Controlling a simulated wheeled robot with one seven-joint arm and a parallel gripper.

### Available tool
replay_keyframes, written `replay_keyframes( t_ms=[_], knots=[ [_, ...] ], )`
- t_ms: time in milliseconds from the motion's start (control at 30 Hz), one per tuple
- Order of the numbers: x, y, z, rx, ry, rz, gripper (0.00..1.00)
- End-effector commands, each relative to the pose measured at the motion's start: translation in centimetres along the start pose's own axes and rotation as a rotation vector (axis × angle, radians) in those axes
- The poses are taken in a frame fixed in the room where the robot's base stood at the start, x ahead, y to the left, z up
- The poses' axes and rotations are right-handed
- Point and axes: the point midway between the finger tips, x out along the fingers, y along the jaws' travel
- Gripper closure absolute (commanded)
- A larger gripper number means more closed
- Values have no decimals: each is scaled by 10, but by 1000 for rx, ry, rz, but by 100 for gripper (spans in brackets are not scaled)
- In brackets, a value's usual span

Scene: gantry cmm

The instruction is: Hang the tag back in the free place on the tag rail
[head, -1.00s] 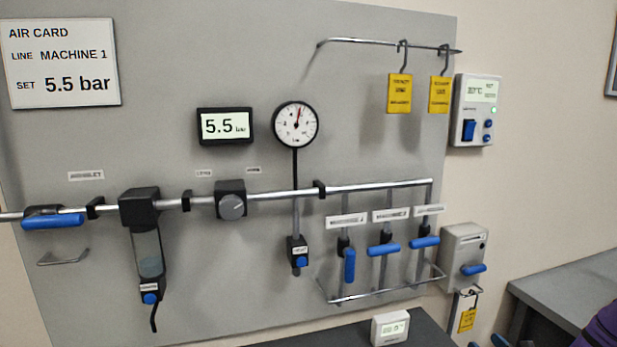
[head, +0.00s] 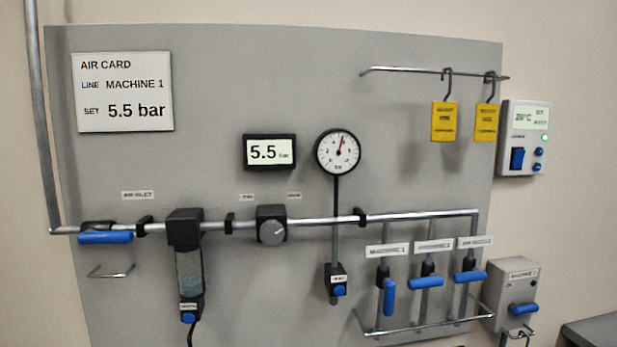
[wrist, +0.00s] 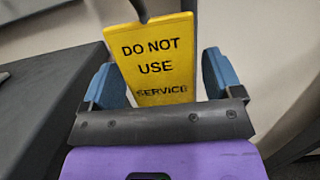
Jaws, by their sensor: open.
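A yellow tag (wrist: 158,60) reading DO NOT USE SERVICE is upright in the wrist view, with a dark hook strip at its top. My gripper (wrist: 163,78) is open, with one blue finger on each side of this tag. I cannot tell whether either finger touches it. The tag rail (head: 405,70) is a thin metal bar at the upper right of the grey panel in the head view. Two yellow tags, a left one (head: 445,122) and a right one (head: 486,122), hang on hooks from its right part. The rail's left part is bare. My gripper is outside the head view.
A grey box (head: 513,294) with a blue handle is at the lower right, with a metal hook or loop (head: 520,333) below it. A bent guard bar (head: 420,325) runs under the blue-handled valves. A dark surface (wrist: 45,85) lies left of the gripper.

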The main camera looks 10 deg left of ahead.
Motion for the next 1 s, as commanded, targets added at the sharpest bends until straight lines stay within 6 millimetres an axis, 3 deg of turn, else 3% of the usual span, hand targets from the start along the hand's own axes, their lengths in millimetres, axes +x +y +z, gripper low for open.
replay_keyframes(
  t_ms=[100,267,300,1000],
  knots=[
    [0,0,0,0,0,0,15],
    [0,0,0,0,0,0,49],
    [0,0,0,0,0,0,52],
    [2,0,17,-1,-1,0,52]
  ],
)
